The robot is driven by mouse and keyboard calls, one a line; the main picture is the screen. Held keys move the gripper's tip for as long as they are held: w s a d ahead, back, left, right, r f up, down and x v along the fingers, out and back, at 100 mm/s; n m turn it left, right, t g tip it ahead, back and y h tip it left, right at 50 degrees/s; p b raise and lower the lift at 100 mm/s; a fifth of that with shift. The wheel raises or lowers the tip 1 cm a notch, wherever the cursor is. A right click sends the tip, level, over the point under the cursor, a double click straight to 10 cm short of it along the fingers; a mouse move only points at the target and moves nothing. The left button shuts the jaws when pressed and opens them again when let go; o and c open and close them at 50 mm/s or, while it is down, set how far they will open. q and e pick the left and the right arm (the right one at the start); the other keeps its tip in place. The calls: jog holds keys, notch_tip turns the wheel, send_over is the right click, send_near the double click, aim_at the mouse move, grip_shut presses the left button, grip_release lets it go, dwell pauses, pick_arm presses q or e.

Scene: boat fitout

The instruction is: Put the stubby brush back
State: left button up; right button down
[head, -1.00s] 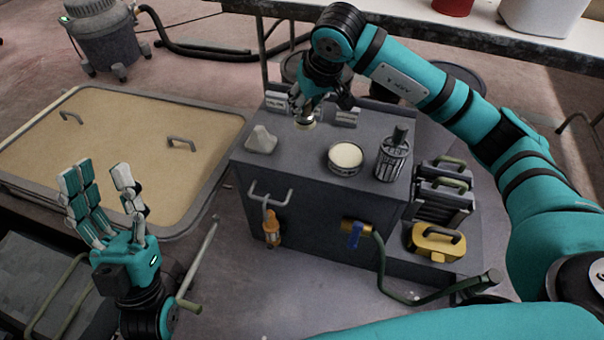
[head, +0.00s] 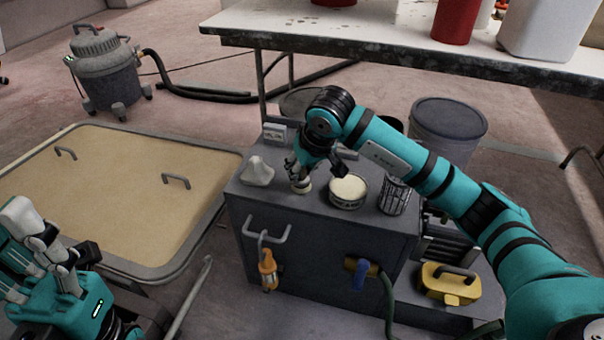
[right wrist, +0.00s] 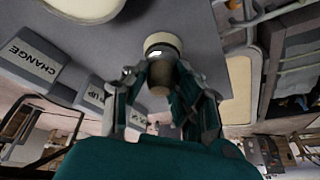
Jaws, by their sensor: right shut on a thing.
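My right gripper (head: 300,178) is shut on the stubby brush (right wrist: 162,76), which has a brown handle and a pale bristle end. In the head view the brush (head: 302,187) is mostly hidden by the fingers; its pale end is low over or on the grey cabinet top (head: 300,207), and I cannot tell if it touches.
A dark patterned cup (head: 394,197) stands right of the tin, partly behind my arm. A label card (head: 274,133) stands at the cabinet's back edge. An orange tool (head: 268,270) hangs on the front handle. A yellow case (head: 448,283) sits lower right. A workbench (head: 340,38) stands behind.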

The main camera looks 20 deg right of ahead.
jog(key=shift+f, duration=0.2)
jog(key=c, duration=1.1)
grip_release()
jog(key=shift+r, duration=0.1)
